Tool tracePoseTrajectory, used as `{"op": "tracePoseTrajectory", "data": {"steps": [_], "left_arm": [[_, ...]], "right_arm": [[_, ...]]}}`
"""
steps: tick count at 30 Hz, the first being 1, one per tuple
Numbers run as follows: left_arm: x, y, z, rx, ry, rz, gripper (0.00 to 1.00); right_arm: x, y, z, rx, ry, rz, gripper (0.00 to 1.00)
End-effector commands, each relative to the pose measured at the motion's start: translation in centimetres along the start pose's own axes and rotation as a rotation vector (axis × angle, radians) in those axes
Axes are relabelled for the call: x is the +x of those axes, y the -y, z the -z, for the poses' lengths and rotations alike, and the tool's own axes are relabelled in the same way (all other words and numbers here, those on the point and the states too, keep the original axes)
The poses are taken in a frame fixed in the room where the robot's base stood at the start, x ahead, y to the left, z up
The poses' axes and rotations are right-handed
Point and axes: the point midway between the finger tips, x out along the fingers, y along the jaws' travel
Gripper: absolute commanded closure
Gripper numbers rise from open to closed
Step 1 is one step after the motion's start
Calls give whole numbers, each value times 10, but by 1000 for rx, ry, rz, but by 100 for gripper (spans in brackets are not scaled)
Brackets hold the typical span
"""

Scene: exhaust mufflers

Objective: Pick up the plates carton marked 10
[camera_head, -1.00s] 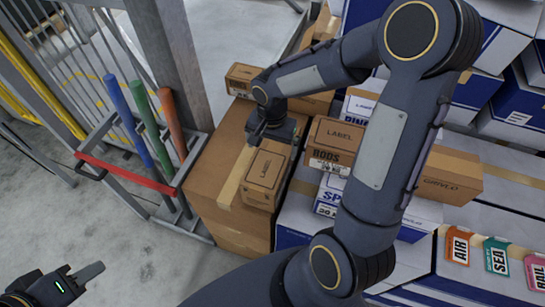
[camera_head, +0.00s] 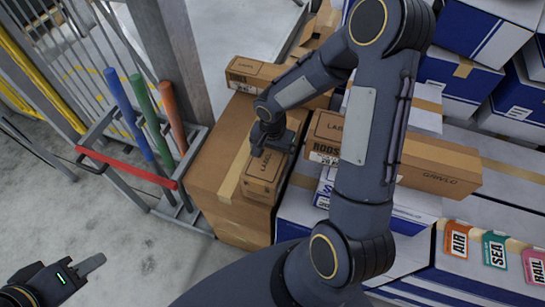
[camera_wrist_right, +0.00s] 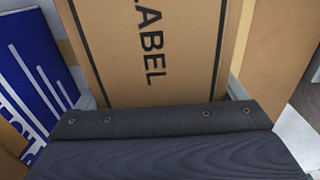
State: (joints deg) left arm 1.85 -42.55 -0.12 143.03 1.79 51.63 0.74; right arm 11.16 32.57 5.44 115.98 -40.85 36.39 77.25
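A small brown carton (camera_head: 262,178) with a printed label lies on a large brown box (camera_head: 213,165). No 10 or plates marking is readable on it. My right gripper (camera_head: 272,145) is over this carton, pointing down and covering part of its top. In the right wrist view, a brown carton face (camera_wrist_right: 150,50) printed LABEL fills the middle, very close to the dark gripper body. The right fingers are not clear. My left gripper (camera_head: 85,268) is low at the left, away from the cartons. Only one finger shape shows clearly.
A RODS carton (camera_head: 326,148) stands right of the small carton, beside a long brown carton (camera_head: 440,168). Another carton (camera_head: 245,72) lies behind. A rack with coloured poles (camera_head: 150,130) stands left. White-and-blue boxes (camera_head: 455,75) are stacked at the right.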

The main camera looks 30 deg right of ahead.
Motion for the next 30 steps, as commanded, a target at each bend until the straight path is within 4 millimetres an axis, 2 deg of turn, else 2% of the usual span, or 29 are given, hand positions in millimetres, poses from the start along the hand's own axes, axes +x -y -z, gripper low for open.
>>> {"op": "tracePoseTrajectory", "data": {"steps": [2, 11, 20, 23, 30], "left_arm": [[0, 0, 0, 0, 0, 0, 64], [0, 0, 0, 0, 0, 0, 64], [0, 0, 0, 0, 0, 0, 64], [-1, 0, 0, 0, 0, 0, 64], [-2, -1, 1, 0, 0, 0, 64]], "right_arm": [[0, 0, 0, 0, 0, 0, 24], [0, 0, 0, 0, 0, 0, 63], [-6, 1, 1, 0, -4, 3, 64], [-17, 2, 2, 1, -6, 5, 64], [-61, 2, 1, 0, -7, 7, 64]]}}
